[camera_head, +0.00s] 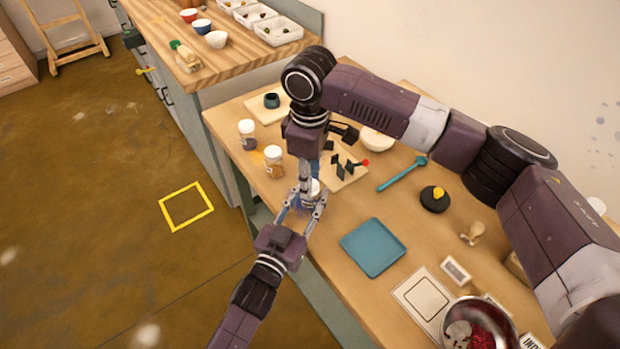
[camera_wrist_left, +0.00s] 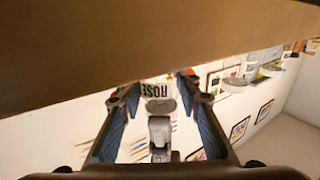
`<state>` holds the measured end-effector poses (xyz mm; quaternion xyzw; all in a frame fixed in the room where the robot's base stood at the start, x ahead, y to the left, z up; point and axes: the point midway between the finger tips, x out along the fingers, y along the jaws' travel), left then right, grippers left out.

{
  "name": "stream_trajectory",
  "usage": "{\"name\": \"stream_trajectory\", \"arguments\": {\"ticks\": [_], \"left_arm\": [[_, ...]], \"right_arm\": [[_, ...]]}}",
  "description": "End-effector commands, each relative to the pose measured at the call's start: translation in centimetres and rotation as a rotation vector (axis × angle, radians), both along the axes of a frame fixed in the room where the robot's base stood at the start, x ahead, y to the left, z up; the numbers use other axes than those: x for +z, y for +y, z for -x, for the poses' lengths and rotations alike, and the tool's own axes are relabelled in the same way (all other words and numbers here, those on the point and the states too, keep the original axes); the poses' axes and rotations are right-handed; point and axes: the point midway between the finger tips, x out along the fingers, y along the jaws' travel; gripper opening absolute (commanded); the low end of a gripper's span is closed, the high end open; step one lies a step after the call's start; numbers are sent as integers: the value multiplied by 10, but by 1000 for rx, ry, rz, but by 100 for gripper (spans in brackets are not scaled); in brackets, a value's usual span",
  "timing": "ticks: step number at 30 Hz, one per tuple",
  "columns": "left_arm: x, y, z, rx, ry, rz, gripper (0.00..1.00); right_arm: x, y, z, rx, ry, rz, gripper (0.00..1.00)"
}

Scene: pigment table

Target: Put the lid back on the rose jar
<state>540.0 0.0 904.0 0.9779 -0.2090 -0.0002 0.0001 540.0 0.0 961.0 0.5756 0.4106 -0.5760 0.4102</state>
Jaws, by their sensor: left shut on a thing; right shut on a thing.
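My left gripper (camera_head: 306,203) reaches up from the bottom over the table's front edge and is shut on the rose jar. In the left wrist view the jar's white label (camera_wrist_left: 158,90) reads ROSE upside down, between the blue finger pads. In the head view a small pale part of the jar or lid (camera_head: 313,187) shows among the fingertips. My right gripper (camera_head: 308,180) points down from above, its fingertips close to the left ones. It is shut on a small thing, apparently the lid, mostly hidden. I cannot tell whether lid and jar touch.
Two lidded jars (camera_head: 247,134) (camera_head: 272,163) stand at the table's left edge. A board with black pieces (camera_head: 347,168) lies behind the grippers. A blue tray (camera_head: 373,247) is to the right, with a teal spoon (camera_head: 403,174) and black disc (camera_head: 435,201) beyond. A metal bowl (camera_head: 480,325) is at lower right.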

Motion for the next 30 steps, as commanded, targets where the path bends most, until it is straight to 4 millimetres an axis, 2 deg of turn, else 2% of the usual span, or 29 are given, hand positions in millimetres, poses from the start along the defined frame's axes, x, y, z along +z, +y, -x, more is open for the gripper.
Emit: {"name": "stream_trajectory", "arguments": {"ticks": [3,4,9,20,23,30], "left_arm": [[0,0,0,-1,-1,0,0],[0,0,0,-1,-1,0,0],[0,0,0,-1,-1,0,0],[1,0,0,0,-1,0,0],[1,0,0,0,-1,0,0],[0,0,0,0,-1,0,0]], "right_arm": [[0,0,0,9,0,-1,0],[0,0,0,9,0,-1,30],[0,0,0,10,0,-1,48],[5,0,0,11,-1,-1,49],[17,1,-1,11,-3,-2,49],[68,1,-1,12,-4,-3,49]]}}
